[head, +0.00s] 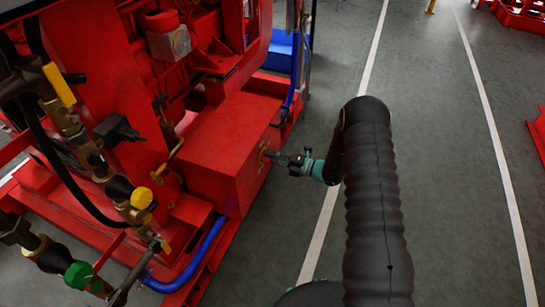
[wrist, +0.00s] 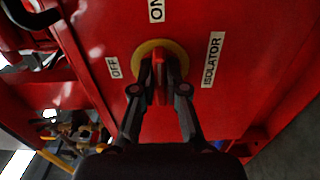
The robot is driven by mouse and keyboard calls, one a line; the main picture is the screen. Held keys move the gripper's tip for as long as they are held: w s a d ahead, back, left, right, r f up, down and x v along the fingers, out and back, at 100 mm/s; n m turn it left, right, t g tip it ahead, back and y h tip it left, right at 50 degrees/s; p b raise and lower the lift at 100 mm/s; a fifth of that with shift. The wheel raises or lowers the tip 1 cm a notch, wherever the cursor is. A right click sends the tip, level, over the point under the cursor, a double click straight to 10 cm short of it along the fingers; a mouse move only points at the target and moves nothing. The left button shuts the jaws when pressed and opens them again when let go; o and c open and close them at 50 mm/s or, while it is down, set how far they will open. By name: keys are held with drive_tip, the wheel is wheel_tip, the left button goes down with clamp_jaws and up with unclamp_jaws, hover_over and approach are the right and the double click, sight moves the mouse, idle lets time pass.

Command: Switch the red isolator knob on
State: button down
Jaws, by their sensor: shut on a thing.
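The red isolator knob (wrist: 161,88) is in the middle of the wrist view, on a yellow round plate (wrist: 142,50) fixed to a red box face. My gripper (wrist: 160,68) is shut on the knob, one dark finger on each side. The knob's grip stands upright in the wrist view, in line with the ON label (wrist: 156,10) above it. The OFF label (wrist: 114,67) is to the left and the ISOLATOR label (wrist: 213,60) to the right. In the head view my gripper (head: 272,157) touches the red box's right face; the fingers largely hide the knob there.
The red box (head: 215,140) sits on the pumpset's red base. Valves and pipes with yellow (head: 141,198) and green (head: 78,274) handles stand at the left. Blue hose (head: 205,250) runs low by the base.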

drive_tip(key=c, duration=1.2)
unclamp_jaws()
drive_tip(key=shift+d, duration=0.1)
drive_tip(key=v, duration=1.1)
drive_tip(key=shift+s+d, duration=0.15)
drive_tip(key=shift+d, duration=0.25)
